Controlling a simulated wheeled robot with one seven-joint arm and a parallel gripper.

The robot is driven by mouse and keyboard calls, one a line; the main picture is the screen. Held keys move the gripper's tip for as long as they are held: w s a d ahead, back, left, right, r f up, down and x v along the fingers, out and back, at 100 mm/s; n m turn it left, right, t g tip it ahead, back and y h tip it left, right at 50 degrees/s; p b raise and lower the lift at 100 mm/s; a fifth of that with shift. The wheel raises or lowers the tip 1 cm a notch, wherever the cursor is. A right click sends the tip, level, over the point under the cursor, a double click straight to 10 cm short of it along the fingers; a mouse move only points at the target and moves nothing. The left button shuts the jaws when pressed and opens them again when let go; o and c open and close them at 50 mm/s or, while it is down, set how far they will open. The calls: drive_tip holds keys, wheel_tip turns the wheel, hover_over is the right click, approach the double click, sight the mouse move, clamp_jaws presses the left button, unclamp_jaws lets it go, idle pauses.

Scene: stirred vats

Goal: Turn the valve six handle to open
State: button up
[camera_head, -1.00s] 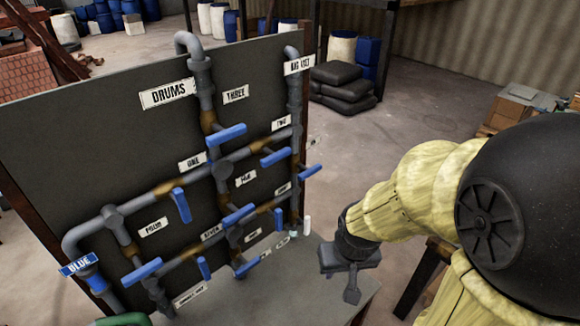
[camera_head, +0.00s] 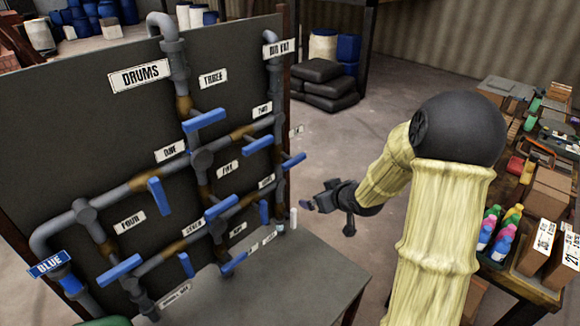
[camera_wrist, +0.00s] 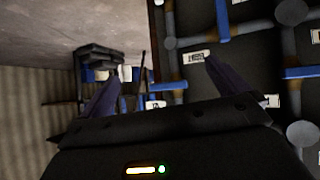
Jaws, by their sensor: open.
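A dark upright panel (camera_head: 70,140) carries grey and brown pipes with several blue lever handles. Labels read THREE, TWO, ONE, FIVE, FOUR and others too small to read surely. I cannot tell for certain which handle is six. A small label (camera_head: 266,181) at the panel's right side may be it, with a blue handle (camera_head: 293,160) sticking out right above it. My gripper (camera_head: 312,203) is right of the panel, apart from every handle. In the wrist view my gripper (camera_wrist: 162,70) is open and empty, its fingers spread, with pipes and blue handles beyond on the right.
A grey tabletop (camera_head: 320,285) stands in front of the panel. On the right, a bench holds boxes (camera_head: 550,190) and coloured bottles (camera_head: 495,230). Dark sacks (camera_head: 330,85) are stacked behind.

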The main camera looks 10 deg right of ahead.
sight(297, 163)
drive_tip(key=w+d+n+t+y+b, duration=0.1)
drive_tip(key=y, duration=0.1)
drive_tip(key=w+d+n+t+y+b, duration=0.1)
drive_tip(key=w+t+y, duration=0.1)
drive_tip(key=y, duration=0.1)
drive_tip(key=w+d+n+t+y, duration=0.1)
drive_tip(key=d+y, duration=0.1)
drive_tip(key=y, duration=0.1)
drive_tip(key=shift+w+t+b, duration=0.15)
drive_tip(key=shift+t+b, duration=0.15)
drive_tip(key=shift+b, duration=0.1)
drive_tip(key=p+x, duration=0.5)
drive_tip(key=x, duration=1.2)
drive_tip(key=shift+w+a, duration=0.1)
drive_tip(key=shift+w, duration=0.05)
drive_tip(key=shift+c, duration=0.2)
drive_tip(key=c, duration=0.7)
